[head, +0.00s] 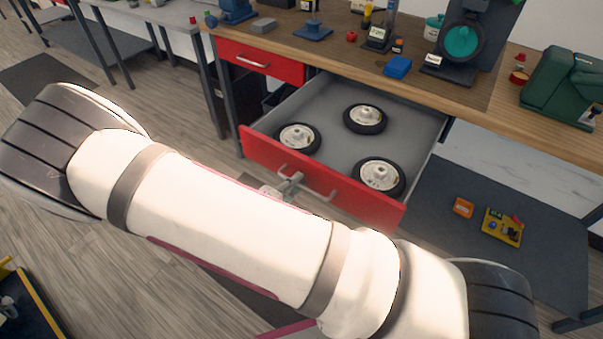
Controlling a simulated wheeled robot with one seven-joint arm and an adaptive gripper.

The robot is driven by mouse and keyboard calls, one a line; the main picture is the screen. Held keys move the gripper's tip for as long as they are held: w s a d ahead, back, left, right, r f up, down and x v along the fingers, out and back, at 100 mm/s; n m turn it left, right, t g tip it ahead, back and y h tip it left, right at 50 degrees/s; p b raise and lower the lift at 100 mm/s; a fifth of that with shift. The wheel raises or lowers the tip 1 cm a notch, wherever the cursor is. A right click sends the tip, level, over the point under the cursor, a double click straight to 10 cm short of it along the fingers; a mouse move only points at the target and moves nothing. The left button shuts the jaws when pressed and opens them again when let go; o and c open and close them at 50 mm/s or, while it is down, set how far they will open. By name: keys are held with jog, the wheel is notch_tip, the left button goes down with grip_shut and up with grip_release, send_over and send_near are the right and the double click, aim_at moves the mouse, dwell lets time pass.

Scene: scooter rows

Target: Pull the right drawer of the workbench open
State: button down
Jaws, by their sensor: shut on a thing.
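The right drawer (360,206) of the workbench (548,112) has a red front and a grey inside, and it stands well open. Three small wheels with black tyres and pale hubs (365,118) lie in it. My gripper (287,184) is at the bar handle (322,190) on the drawer front, shut on its left part. My white arm crosses the foreground and hides part of the gripper and the floor below.
The left red drawer (260,61) is shut. A green machine (565,85), a blue box (397,66) and other small items stand on the bench top. A lower shelf (460,215) holds a yellow tray (503,227) and an orange box (463,208). Wood floor shows at left.

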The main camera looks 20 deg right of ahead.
jog(key=shift+a, duration=0.15)
jog(key=c, duration=1.7)
grip_release()
jog(key=v, duration=1.2)
jog(key=shift+f, duration=0.1)
